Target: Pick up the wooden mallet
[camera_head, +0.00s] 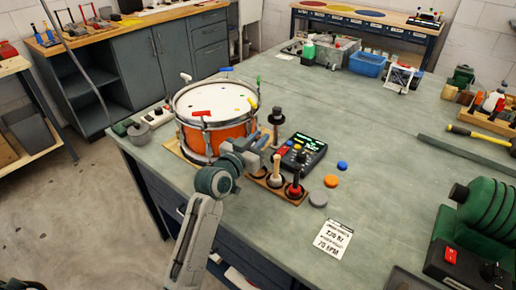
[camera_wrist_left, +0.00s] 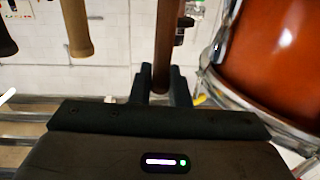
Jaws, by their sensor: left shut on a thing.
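My left gripper (camera_head: 268,146) reaches in beside the drum. In the left wrist view its two fingers (camera_wrist_left: 165,88) are shut around a brown mallet shaft (camera_wrist_left: 164,45). In the head view this seems to be the black-topped mallet (camera_head: 276,114), standing upright; the gripper partly hides its lower part. A tan mallet (camera_head: 277,166) and a red-and-black mallet (camera_head: 295,188) stand in the wooden holder (camera_head: 303,198) just in front. Two other handles, one tan (camera_wrist_left: 79,30), hang at the left of the left wrist view. My right gripper is out of view.
An orange drum (camera_head: 229,138) stands close left of the gripper; its shell (camera_wrist_left: 275,45) fills the right of the left wrist view. A black control box (camera_head: 305,150) and coloured discs (camera_head: 331,181) lie to the right.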

